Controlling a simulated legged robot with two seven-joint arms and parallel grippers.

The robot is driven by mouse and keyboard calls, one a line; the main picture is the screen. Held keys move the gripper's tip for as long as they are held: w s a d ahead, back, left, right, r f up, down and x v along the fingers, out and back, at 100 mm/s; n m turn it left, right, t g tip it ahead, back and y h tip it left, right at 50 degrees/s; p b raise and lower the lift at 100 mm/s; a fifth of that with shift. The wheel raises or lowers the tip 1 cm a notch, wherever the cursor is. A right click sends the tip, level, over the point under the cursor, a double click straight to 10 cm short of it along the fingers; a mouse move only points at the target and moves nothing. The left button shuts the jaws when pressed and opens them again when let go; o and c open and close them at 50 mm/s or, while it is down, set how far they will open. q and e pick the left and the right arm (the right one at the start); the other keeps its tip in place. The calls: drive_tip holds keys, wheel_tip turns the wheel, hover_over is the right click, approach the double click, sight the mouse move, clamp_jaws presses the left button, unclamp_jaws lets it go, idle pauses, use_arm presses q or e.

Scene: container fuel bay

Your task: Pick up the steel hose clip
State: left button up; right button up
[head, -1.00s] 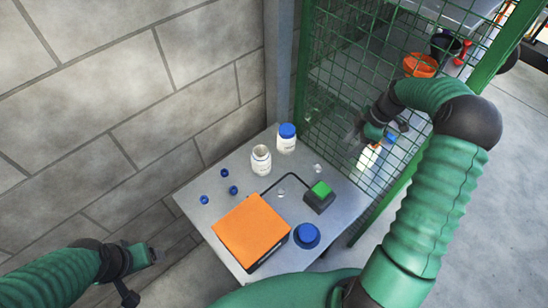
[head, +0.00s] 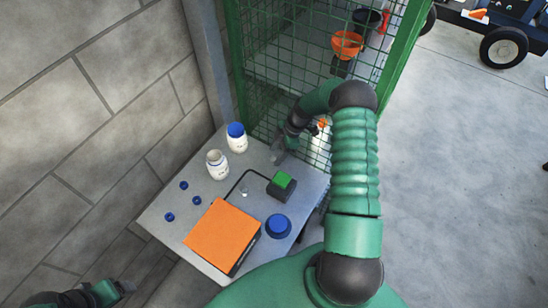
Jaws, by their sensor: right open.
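A small pale, shiny piece (head: 243,191) lies on the grey table between the black cable and the orange box; it is too small to tell whether it is the steel hose clip. No other piece shows clearly as the clip. My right gripper (head: 279,152) is open, above the table's back right part, by the mesh and behind the green button; its fingers are small and blurred, and it hides the tabletop beneath. My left gripper (head: 126,287) is low at the left, off the table, and its jaws are unclear.
The table (head: 160,222) holds an orange box (head: 222,235), a blue button (head: 278,226), a green button (head: 283,181), two white bottles (head: 217,165) (head: 237,140), and small blue caps (head: 184,185). Green mesh (head: 265,60) and a block wall (head: 90,110) bound it.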

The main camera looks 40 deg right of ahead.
sight(275, 157)
drive_tip(key=shift+x, duration=0.75)
clamp_jaws()
drive_tip(key=shift+r, duration=0.15)
wheel_tip(275, 157, up, 10)
drive_tip(key=shift+b, duration=0.45)
